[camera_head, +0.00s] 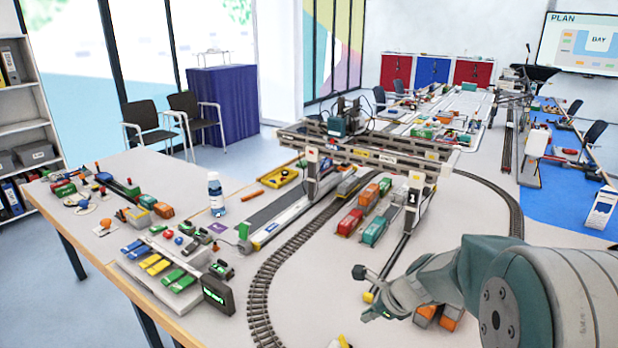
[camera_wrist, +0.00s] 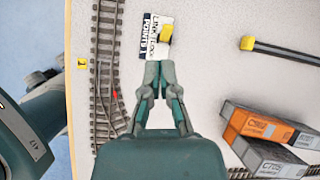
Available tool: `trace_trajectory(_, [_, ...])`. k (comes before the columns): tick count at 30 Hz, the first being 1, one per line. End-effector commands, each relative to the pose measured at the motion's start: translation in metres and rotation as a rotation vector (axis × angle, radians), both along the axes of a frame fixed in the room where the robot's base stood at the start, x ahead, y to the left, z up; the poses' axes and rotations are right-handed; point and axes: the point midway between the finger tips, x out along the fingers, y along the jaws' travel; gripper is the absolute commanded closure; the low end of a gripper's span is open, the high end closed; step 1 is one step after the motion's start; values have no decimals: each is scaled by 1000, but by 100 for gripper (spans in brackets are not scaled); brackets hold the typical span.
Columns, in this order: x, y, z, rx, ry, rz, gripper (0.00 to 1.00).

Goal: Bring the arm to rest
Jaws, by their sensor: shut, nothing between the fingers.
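My gripper (camera_wrist: 160,70) points away from the camera in the wrist view, its grey-green fingers together at the tips and empty. Just beyond the tips is a white and dark printed card (camera_wrist: 152,40) with a yellow lever (camera_wrist: 165,34). I cannot tell the height of the fingertips above it. In the head view my arm reaches in from the lower right, with my gripper (camera_head: 368,316) low over the table (camera_head: 310,300). The yellow lever shows partly at the bottom edge there (camera_head: 345,341).
Curved track (camera_head: 262,290) runs left of my gripper. Orange and grey containers (camera_wrist: 265,125) lie close on its right. A dark rail with a yellow end (camera_wrist: 285,52) is ahead right. The gantry crane (camera_head: 370,150) stands farther back, over containers and wagons.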

Motion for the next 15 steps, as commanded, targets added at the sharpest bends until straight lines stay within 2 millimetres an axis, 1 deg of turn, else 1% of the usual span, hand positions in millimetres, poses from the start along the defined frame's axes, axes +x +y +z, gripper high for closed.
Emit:
trace_trajectory(1, [-10, 4, 16, -42, -46, 81, 100])
trace_trajectory(6, [-46, 14, 54, -202, -179, 377, 100])
trace_trajectory(12, [-92, 20, 89, -399, -316, 716, 100])
trace_trajectory(15, [-115, 20, 103, -502, -376, 881, 100])
